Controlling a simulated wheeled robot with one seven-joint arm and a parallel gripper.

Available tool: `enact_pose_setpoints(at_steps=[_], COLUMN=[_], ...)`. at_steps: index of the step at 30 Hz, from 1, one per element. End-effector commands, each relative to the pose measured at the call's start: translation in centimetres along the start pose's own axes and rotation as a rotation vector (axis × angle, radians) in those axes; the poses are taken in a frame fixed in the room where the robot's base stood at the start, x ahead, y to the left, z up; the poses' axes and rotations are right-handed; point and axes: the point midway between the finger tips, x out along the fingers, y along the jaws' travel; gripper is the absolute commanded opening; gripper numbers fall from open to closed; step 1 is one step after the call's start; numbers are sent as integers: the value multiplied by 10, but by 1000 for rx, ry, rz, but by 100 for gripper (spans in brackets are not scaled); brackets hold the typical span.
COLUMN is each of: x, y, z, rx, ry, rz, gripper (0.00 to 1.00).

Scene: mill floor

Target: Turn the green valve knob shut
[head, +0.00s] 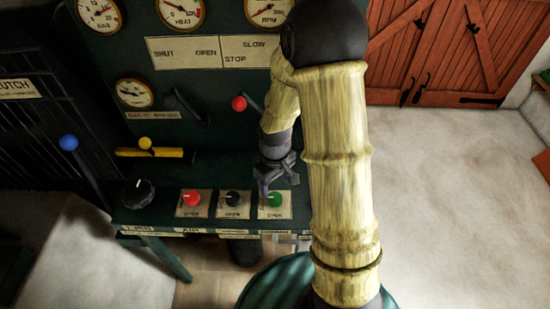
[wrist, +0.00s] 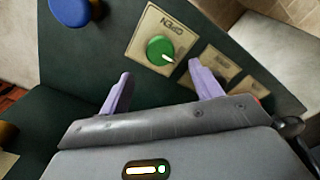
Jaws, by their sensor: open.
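The green valve knob (head: 275,199) is the rightmost visible knob of a row on the panel shelf in the head view. In the wrist view the green knob (wrist: 160,48) sits on a cream plate marked OPEN, and its white mark points to the lower right. My gripper (head: 277,186) is just above and behind the knob in the head view. In the wrist view my gripper (wrist: 160,80) is open and empty, its two purple fingers short of the knob, not touching it. The SHUT end of the plate is not legible.
A black knob (head: 233,198) and a red knob (head: 192,198) stand left of the green one. A larger black dial (head: 138,194), a blue-topped lever (head: 69,142) and a red-topped lever (head: 239,103) are nearby. A blue round thing (wrist: 76,10) shows in the wrist view.

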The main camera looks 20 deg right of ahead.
Motion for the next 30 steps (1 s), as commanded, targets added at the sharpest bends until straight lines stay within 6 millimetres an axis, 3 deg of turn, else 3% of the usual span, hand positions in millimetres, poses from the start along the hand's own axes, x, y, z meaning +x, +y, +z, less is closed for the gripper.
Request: enact_pose_setpoints(at_steps=[9, 15, 19, 30], x=[-63, -94, -103, -104], y=[1, 1, 0, 0], z=[-1, -1, 0, 0], rx=[2, 1, 2, 1], ry=[6, 4, 3, 1], rz=[3, 2, 1, 0], gripper=[64, 64, 64, 64])
